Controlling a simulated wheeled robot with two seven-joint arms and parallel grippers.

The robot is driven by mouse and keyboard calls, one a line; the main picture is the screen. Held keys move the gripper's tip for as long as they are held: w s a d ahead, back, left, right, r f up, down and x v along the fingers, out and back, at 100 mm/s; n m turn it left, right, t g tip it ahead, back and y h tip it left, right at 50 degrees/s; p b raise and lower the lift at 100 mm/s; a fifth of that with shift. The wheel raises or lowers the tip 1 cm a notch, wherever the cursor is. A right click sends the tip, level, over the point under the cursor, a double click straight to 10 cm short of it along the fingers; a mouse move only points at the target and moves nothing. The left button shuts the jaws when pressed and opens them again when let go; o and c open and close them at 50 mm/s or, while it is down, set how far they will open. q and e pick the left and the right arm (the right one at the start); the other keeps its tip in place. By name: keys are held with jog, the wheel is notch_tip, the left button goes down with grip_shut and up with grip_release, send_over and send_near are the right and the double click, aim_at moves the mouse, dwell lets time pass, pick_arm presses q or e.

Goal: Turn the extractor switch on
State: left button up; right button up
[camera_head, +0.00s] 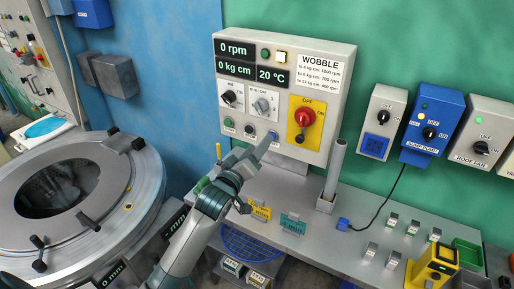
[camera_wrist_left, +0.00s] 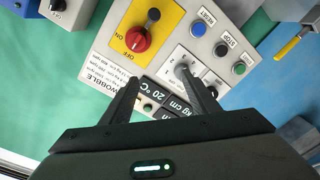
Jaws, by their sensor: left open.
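A grey control panel (camera_head: 230,42) hangs on the green wall. It carries a red rotary switch (camera_head: 305,117) on a yellow plate marked OFF and ON; no label in view says extractor. The switch also shows in the wrist view (camera_wrist_left: 138,40), upside down. Which mark the knob points to is hard to tell. My left gripper (camera_head: 258,152) is in front of the panel's lower edge, lower left of the red switch. In the wrist view its fingers (camera_wrist_left: 162,92) are spread and empty, with the panel beyond them. My right gripper is not in view.
Smaller knobs (camera_head: 264,103) and push buttons sit left of the red switch. A grey post (camera_head: 335,168) stands below the panel's right side. Sump pump (camera_head: 430,130) and roof fan (camera_head: 482,147) switch boxes hang to the right. A round metal drum (camera_head: 140,180) is at left.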

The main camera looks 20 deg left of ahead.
pick_arm(q)
jog(key=shift+s, duration=0.15)
dwell(0.3)
jog(key=s+b, duration=0.3)
jog(key=s, duration=1.4)
jog(key=shift+a+b, duration=0.3)
